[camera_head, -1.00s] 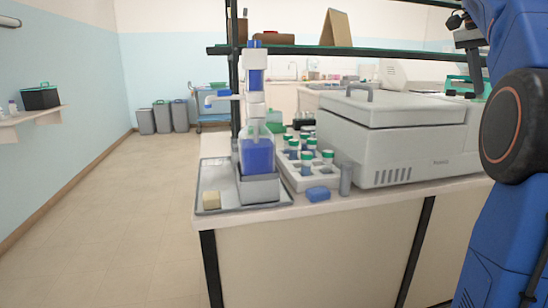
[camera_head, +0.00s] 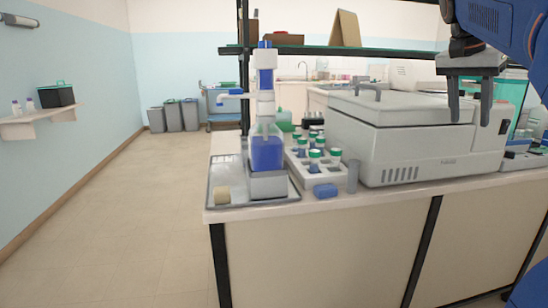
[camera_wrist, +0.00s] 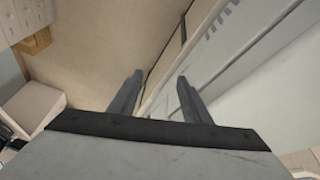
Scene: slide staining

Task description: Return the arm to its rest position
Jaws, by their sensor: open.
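My gripper (camera_head: 467,122) is at the upper right in the head view, with its two dark fingers pointing down and apart. It is open and nothing shows between the fingers. It hangs in front of the right part of the large white machine (camera_head: 375,135); the distance between them is hard to tell. My blue arm comes in from the upper right corner. In the wrist view the two grey fingers (camera_wrist: 157,95) are spread, with a tan surface and a pale slatted surface beyond them.
A bottle of blue liquid (camera_head: 267,152) stands on a metal tray (camera_head: 225,180) at the bench's left end. A vial rack (camera_head: 300,172), a blue block (camera_head: 325,190) and a grey cylinder (camera_head: 353,176) are beside it. A glass shelf (camera_head: 400,50) runs above. The floor at left is clear.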

